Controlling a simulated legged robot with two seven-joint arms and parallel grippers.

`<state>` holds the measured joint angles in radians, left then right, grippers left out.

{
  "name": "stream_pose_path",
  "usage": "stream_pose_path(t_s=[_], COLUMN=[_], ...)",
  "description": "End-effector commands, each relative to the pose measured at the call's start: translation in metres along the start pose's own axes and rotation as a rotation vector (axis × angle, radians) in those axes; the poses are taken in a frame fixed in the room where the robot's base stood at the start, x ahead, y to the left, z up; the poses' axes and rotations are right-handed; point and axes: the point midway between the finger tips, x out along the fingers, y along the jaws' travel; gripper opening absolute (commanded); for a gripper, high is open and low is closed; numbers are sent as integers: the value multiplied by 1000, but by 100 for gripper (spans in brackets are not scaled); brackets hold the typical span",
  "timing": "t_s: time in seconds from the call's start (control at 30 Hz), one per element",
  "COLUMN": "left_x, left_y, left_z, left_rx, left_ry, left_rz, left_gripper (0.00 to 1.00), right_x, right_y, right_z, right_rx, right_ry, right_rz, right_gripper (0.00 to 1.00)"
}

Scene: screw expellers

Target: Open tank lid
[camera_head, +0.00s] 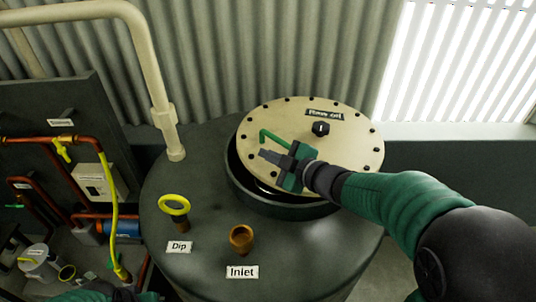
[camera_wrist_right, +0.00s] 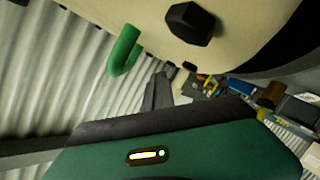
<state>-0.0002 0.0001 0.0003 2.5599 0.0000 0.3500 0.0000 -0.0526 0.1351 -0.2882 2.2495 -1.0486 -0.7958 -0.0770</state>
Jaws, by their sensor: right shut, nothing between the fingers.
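The cream round tank lid (camera_head: 345,160) has bolts round its rim, a black knob and a "Raw oil" label. It is tilted up from the dark tank (camera_head: 200,220), with its front-left side raised above the black opening ring (camera_head: 290,211). A green hooked handle (camera_head: 272,137) sits on the lid's left part; it also shows in the right wrist view (camera_wrist_right: 124,50). My right gripper (camera_head: 263,154) is shut and empty at the lid's front-left edge, just below the handle. Contact with the lid is unclear. Part of my left arm shows at the bottom left; its fingers are not clear.
A yellow ring on the "Dip" port (camera_head: 174,207) and an orange "Inlet" fitting (camera_head: 241,239) stand on the tank top. A cream pipe (camera_head: 158,80) rises at the left. Corrugated wall (camera_head: 270,50) is behind. Pipes and a panel (camera_head: 70,110) fill the left.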

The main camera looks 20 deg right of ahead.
Motion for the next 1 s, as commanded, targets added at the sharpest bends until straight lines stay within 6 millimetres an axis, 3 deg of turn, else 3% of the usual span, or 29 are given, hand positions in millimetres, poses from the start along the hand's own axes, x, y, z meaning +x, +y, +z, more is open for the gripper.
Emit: stream_pose_path(t_s=[0.77, 1.0], left_x=[0, 0], left_y=[0, 0], left_z=[0, 0], left_rx=[0, 0], left_ry=[0, 0], left_rz=[0, 0], left_gripper=[36, 36], right_x=[0, 0], right_y=[0, 0], right_z=[0, 0], right_rx=[0, 0], right_ry=[1, 1], right_rz=[0, 0], right_gripper=[0, 29])
